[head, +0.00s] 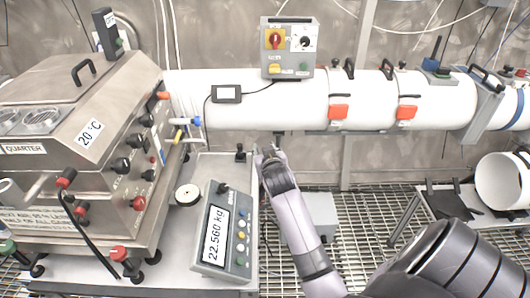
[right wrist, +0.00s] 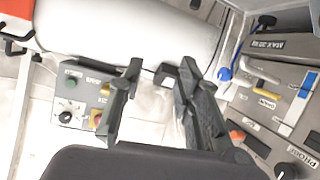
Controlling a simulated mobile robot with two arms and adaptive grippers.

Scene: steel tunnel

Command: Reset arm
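My right arm reaches up from the bottom right in the head view. Its gripper (head: 268,152) is in front of the white pipe, below the grey control box (head: 288,48) with a red-and-yellow knob. In the right wrist view the two fingers of my right gripper (right wrist: 161,66) stand apart. Nothing is clearly held between them; a small dark part shows beyond the gap. The control box also shows in the right wrist view (right wrist: 80,88), left of the fingers. My left gripper is in neither view.
A steel machine (head: 70,130) with knobs stands at left. A scale (head: 226,232) reading 22.560 kg sits beside my right arm. The white pipe (head: 240,115) with red-latched clamps crosses behind. A white bucket (head: 500,182) is at far right. Grated floor (head: 368,215) lies open between.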

